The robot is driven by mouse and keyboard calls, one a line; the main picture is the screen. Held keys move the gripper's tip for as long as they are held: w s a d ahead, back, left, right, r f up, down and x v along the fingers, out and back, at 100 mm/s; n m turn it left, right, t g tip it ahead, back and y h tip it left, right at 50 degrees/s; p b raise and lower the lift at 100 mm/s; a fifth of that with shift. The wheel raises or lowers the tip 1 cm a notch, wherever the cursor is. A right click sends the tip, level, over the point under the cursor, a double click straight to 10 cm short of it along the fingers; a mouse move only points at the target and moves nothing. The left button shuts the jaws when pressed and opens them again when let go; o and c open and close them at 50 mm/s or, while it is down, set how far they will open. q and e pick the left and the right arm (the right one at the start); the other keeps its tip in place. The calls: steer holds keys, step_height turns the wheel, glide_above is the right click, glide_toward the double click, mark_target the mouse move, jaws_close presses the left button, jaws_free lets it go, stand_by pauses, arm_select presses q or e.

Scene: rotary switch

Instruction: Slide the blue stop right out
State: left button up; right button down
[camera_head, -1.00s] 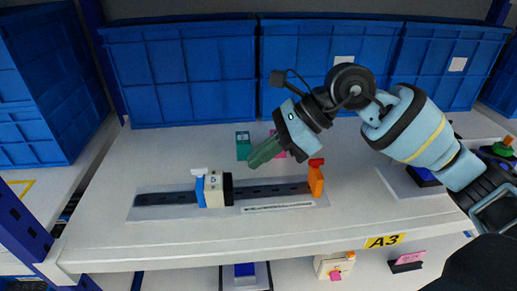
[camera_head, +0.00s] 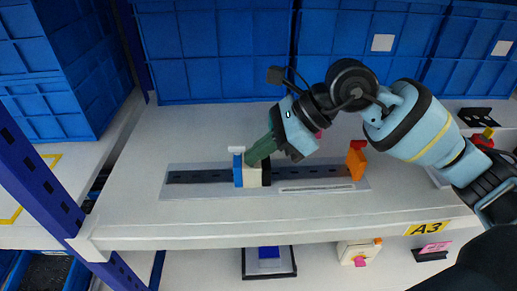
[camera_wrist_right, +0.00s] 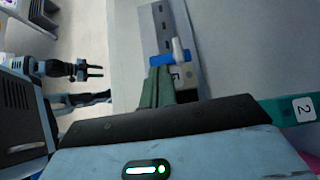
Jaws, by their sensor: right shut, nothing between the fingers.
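The blue stop (camera_head: 238,170), with a white tab on top, sits on the dark slotted rail against the left side of the cream block (camera_head: 253,177). My right gripper (camera_head: 250,161) has green fingers. They are shut and empty, pointing down and left at the top of the cream block, close to the stop. In the right wrist view the finger ends (camera_wrist_right: 160,84) are beside the blue stop (camera_wrist_right: 161,60) and the cream block (camera_wrist_right: 184,76). I cannot tell whether they touch.
The rail (camera_head: 200,176) runs along the shelf, with an orange end piece (camera_head: 356,163) at its right. Blue crates (camera_head: 215,60) stand behind. A teal block marked 2 (camera_wrist_right: 290,111) shows in the right wrist view. The rail left of the stop is clear.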

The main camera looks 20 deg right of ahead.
arm_select(q)
steer(key=shift+s+f, duration=0.1)
steer(key=shift+s, duration=0.1)
